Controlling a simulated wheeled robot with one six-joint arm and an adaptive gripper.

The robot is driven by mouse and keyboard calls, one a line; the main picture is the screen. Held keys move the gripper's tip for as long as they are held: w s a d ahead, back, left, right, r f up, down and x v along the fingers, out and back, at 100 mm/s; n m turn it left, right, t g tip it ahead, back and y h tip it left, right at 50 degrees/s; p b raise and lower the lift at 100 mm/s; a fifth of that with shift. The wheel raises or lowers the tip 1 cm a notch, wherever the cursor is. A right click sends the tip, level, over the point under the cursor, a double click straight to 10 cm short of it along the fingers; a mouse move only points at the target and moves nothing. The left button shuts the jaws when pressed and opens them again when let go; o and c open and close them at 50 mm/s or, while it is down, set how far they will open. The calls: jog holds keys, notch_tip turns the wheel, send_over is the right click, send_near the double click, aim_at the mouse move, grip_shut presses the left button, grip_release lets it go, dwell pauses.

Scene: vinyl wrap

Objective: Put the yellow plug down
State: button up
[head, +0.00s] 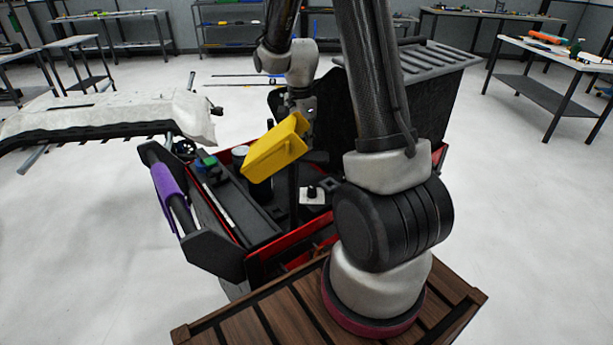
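The yellow plug (274,149) is a block-like yellow piece, tilted in the air above the red-edged cart. Its upper right end meets my gripper (300,118), which points down from the wrist. My gripper appears shut on the plug, though the plug and the dark background hide much of the fingers. The plug's lower left end hangs free above the cart's black tray area.
The red-edged cart (262,252) holds dark trays, a small white block with a black knob (313,195) and a green piece (207,163). A purple-wrapped handle (169,195) sticks out left. A large white panel (105,112) stands left. Open floor lies right.

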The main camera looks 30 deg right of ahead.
notch_tip(320, 180, down, 9)
jog(key=shift+f, duration=0.2)
dwell(0.3)
jog(key=o, duration=0.9)
jog(key=shift+f, duration=0.15)
